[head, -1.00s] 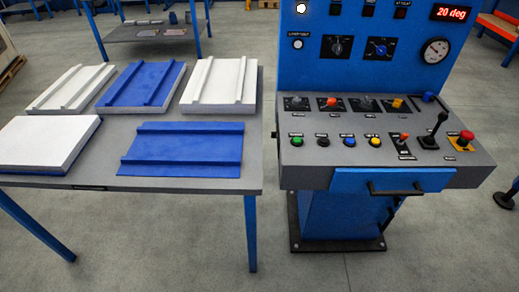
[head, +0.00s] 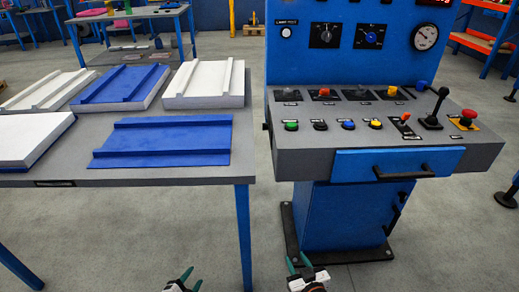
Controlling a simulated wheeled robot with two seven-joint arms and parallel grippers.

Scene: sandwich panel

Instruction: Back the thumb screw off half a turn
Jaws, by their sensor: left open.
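The blue control console (head: 388,163) has a sloped grey top with several knobs, buttons and levers. I cannot tell for sure which part is the thumb screw. A small blue round knob (head: 421,86) sits at the back right of the console top. My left gripper (head: 192,277) is open and empty at the bottom edge, low in front of the table. My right gripper (head: 298,260) is at the bottom edge, below the console, with its two green fingers apart and nothing between them. Both grippers are well away from the controls.
A grey table (head: 120,178) on blue legs stands left of the console, holding white and blue panels. A black handle (head: 403,171) sticks out of the console front. A black lever (head: 434,110) and a red mushroom button (head: 468,116) stand at the right. Open floor lies in front.

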